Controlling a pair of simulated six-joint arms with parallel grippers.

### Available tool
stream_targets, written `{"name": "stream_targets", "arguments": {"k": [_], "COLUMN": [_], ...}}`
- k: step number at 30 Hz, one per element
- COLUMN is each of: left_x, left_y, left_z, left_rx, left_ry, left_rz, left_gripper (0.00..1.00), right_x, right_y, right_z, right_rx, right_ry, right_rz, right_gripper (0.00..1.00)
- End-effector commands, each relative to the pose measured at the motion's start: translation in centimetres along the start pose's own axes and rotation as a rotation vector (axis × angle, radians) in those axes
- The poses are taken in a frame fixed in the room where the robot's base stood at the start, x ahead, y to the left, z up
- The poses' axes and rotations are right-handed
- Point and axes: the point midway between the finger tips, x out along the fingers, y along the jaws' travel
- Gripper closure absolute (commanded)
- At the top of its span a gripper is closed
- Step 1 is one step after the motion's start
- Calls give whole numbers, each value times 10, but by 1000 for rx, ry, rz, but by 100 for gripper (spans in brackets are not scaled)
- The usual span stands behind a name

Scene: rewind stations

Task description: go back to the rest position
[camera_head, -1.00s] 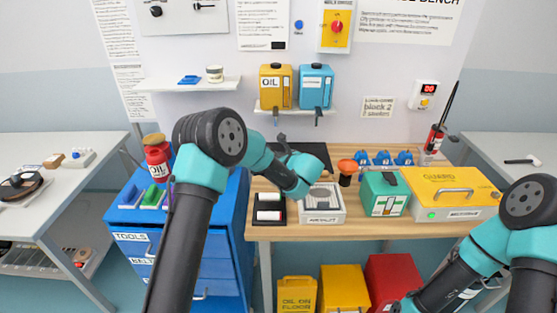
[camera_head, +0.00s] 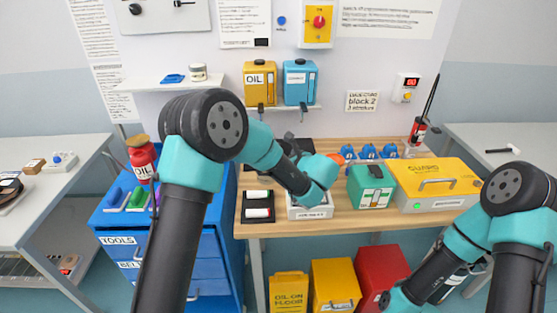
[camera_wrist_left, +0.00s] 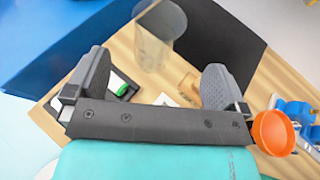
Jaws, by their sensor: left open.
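My left gripper (camera_head: 297,146) is raised over the workbench (camera_head: 350,228), in front of the back wall. In the left wrist view its two dark fingers (camera_wrist_left: 155,82) stand wide apart, with nothing between their tips. A clear, see-through cylinder (camera_wrist_left: 152,48) shows beyond them over the wooden top; I cannot tell its distance. My left wrist covers part of a light grey tray (camera_head: 310,213). My right arm comes in at the lower right and bends down in front of the bench; its gripper is not visible.
An orange cup (camera_wrist_left: 273,132) is close to the right finger in the wrist view. A green box (camera_head: 371,187) and a yellow case (camera_head: 435,183) stand to the right. A blue drawer cabinet (camera_head: 168,262) is left. Oil and blue canisters (camera_head: 259,84) sit on the wall shelf.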

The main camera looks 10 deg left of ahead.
Motion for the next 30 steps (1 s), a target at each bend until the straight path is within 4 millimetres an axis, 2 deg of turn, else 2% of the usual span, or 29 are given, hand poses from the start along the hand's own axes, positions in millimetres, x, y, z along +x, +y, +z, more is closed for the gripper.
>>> {"name": "stream_targets", "arguments": {"k": [15,19,23,30], "left_x": [-1,2,11,17], "left_y": [0,7,27,90], "left_z": [0,-3,-12,-49], "left_rx": [-1,-23,-105,-442], "left_ry": [1,37,152,519], "left_rz": [1,14,62,247], "left_gripper": [0,0,0,0], "right_x": [0,0,0,0], "right_y": [0,0,0,0], "right_z": [0,0,0,0], "right_rx": [0,0,0,0], "right_ry": [0,0,0,0], "right_rz": [0,0,0,0], "right_gripper": [57,57,57,57]}}
